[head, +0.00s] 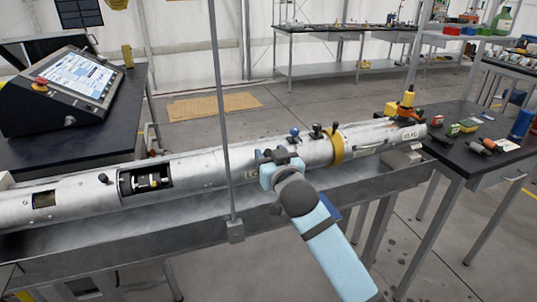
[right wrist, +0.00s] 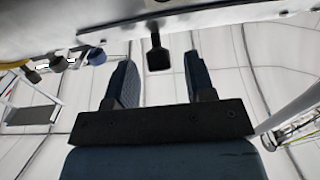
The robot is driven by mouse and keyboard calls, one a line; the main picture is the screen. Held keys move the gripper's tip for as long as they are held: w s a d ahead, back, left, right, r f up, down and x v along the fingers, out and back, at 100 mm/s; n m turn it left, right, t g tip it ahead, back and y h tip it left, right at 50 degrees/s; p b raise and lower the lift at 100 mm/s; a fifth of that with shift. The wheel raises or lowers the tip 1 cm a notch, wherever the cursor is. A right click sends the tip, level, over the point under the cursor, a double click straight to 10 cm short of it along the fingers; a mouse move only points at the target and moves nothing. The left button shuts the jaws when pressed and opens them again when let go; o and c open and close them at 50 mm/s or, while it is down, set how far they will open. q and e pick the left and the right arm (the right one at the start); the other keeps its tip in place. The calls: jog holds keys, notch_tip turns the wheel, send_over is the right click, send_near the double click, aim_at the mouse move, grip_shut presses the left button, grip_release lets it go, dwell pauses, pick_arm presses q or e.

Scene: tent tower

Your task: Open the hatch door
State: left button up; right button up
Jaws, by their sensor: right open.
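A long silvery tube (head: 90,200) lies across the bench. It has an open dark window (head: 146,180) with parts inside and a smaller opening (head: 44,200) at the far left. My right gripper (head: 277,156) is at the tube's side, left of the yellow ring (head: 338,146). In the right wrist view the gripper (right wrist: 160,75) is open and empty. A dark knob (right wrist: 157,52) sticks out from the pale tube surface, near the fingertips and between them in the picture. I cannot tell whether the knob belongs to the hatch door. The door's outline is not clear. My left gripper is not in view.
A thin upright pole (head: 222,100) stands in front of the tube, left of my right gripper. Blue and dark knobs (head: 295,134) stick up from the tube. A control panel (head: 75,80) is at left. A dark table (head: 470,165) with small items is at right.

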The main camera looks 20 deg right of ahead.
jog(key=shift+w, duration=0.7)
